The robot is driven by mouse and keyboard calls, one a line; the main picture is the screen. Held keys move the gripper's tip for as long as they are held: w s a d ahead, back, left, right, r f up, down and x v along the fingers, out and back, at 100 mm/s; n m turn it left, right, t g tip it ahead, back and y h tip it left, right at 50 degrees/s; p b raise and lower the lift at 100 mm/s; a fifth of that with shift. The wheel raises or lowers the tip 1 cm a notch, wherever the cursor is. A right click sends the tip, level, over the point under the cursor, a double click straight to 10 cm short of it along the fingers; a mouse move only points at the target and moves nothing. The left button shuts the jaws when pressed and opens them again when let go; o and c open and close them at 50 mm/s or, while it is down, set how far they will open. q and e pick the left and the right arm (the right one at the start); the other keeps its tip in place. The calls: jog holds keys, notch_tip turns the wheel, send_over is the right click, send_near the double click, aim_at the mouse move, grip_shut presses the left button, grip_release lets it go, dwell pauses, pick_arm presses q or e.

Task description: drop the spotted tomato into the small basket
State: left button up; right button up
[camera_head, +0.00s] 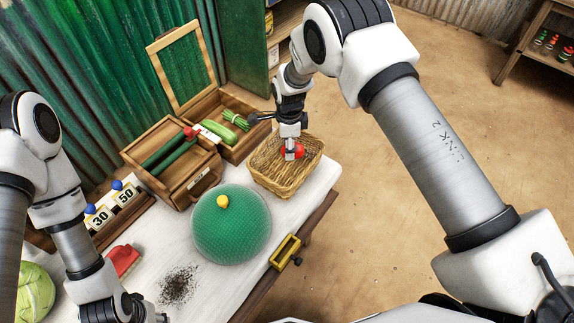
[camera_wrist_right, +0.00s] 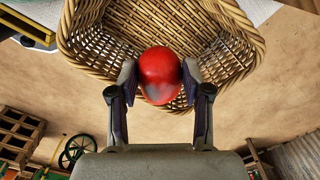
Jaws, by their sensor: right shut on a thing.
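The tomato (camera_wrist_right: 159,75) is red with a dull grey patch on its side. My right gripper (camera_wrist_right: 159,82) is shut on it, one finger on each side. In the head view the tomato (camera_head: 298,151) shows partly behind my right gripper (camera_head: 290,153). The small wicker basket (camera_head: 272,178) stands at the right end of the white table. The tomato is over the basket's opening; its exact height above the bottom is hard to tell. In the right wrist view the basket (camera_wrist_right: 105,50) lies behind the tomato. My left arm comes in at the left; its fingertips are out of view.
A green mesh dome (camera_head: 232,232) with a yellow knob stands close to the basket. A wooden crate (camera_head: 178,177) and an open box with green vegetables (camera_head: 236,119) are behind it. A yellow-framed holder (camera_head: 286,252) sits at the table edge.

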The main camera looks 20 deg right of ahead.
pick_arm(q)
jog(key=shift+w+f, duration=0.2)
jog(key=shift+f, duration=0.05)
pick_arm(e)
jog(key=shift+w+f, duration=0.2)
jog(key=shift+f, duration=0.3)
pick_arm(q)
jog(key=shift+s+r, duration=0.1)
pick_arm(e)
jog(key=shift+s+r, duration=0.1)
jog(key=shift+r, duration=0.05)
pick_arm(q)
jog(key=shift+s+d, duration=0.1)
jog(key=shift+s, duration=0.05)
pick_arm(e)
jog(key=o, duration=0.8)
jog(key=shift+s+r, duration=0.1)
jog(key=shift+s, duration=0.05)
jog(key=o, duration=0.5)
jog(key=shift+c, duration=0.2)
notch_tip(320, 180, up, 12)
jog(key=shift+w, duration=0.2)
